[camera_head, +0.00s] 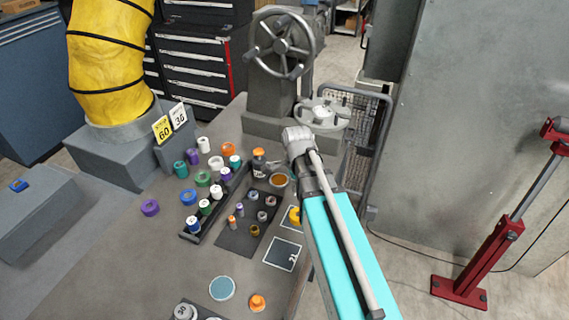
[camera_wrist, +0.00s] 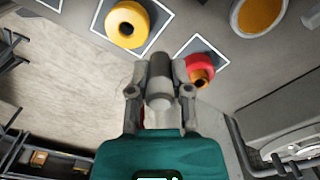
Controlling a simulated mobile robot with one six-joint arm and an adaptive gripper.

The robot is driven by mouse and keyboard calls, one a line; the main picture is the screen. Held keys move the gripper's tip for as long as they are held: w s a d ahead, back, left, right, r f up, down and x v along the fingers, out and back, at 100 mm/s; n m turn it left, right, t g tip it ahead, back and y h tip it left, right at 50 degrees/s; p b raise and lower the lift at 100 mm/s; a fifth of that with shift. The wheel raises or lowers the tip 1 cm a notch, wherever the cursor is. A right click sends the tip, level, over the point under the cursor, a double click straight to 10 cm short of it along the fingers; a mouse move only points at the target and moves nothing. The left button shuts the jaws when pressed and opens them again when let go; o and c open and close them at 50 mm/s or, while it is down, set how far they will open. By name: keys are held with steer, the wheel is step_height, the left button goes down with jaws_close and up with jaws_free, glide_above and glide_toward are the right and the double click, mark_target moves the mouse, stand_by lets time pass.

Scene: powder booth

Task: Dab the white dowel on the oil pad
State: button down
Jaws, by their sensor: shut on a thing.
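My gripper (camera_wrist: 159,78) is shut on a pale grey-white cylinder, which I take as the white dowel (camera_wrist: 159,96). The wrist view looks along it, and its far end is hard to make out. In the head view the fingers and dowel are hidden behind my arm. A round dish with an amber surface (camera_head: 279,180) stands on the bench; it also shows at the top right of the wrist view (camera_wrist: 260,12), apart from the dowel. A flat blue-grey round pad (camera_head: 222,288) lies nearer the front. I cannot tell for certain which is the oil pad.
A yellow ring (camera_wrist: 127,24) and a red piece (camera_wrist: 199,68) sit on outlined squares near my gripper. A dark rack (camera_head: 214,207) and several coloured caps stand to the left. An orange knob (camera_head: 257,302) is near the blue pad. A handwheel machine (camera_head: 283,47) stands behind.

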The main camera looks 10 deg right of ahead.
steer(key=n+b, duration=0.1)
glide_toward(285, 181)
steer(key=shift+s+a, duration=0.1)
steer(key=shift+f, duration=0.15)
steer(key=shift+f+b, duration=2.7)
steer(key=shift+b, duration=0.3)
steer(key=shift+f+b, duration=0.6)
steer(key=shift+r, duration=0.15)
step_height(285, 181, up, 7)
steer(key=p, duration=0.7)
steer(key=shift+f, duration=0.25)
